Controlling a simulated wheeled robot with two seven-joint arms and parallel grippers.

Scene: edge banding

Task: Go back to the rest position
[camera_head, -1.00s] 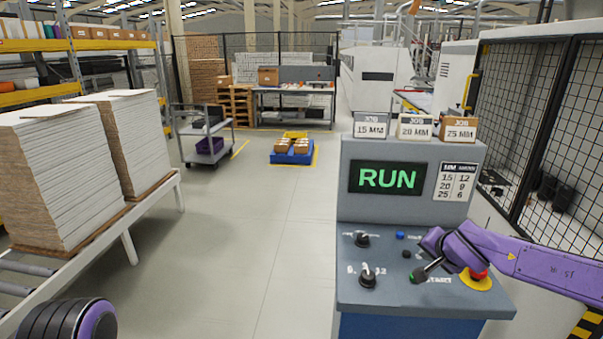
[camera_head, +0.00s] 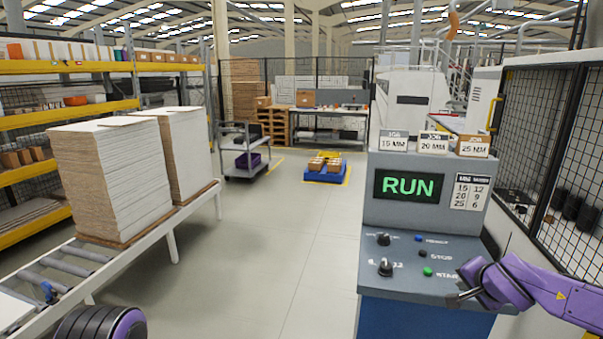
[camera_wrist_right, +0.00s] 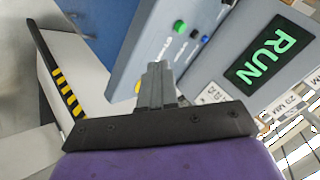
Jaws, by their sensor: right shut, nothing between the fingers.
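My right gripper (camera_head: 458,299) is shut and empty at the right front edge of the control console (camera_head: 382,277). In the right wrist view my gripper (camera_wrist_right: 156,68) shows its fingers together, apart from the green start button (camera_wrist_right: 180,27). That green button (camera_head: 428,272) sits on the console's sloped panel, to the left of and beyond the gripper. The console screen (camera_head: 410,186) reads RUN in green. My left arm shows only as a dark and purple rounded part at the bottom left; its gripper is out of view.
Two board stacks (camera_head: 110,183) stand on a roller conveyor (camera_head: 85,255) at the left. A wire fence (camera_head: 550,150) stands at the right. A grey cart (camera_head: 245,150) and a blue tray (camera_head: 325,174) are farther back. The floor between conveyor and console is clear.

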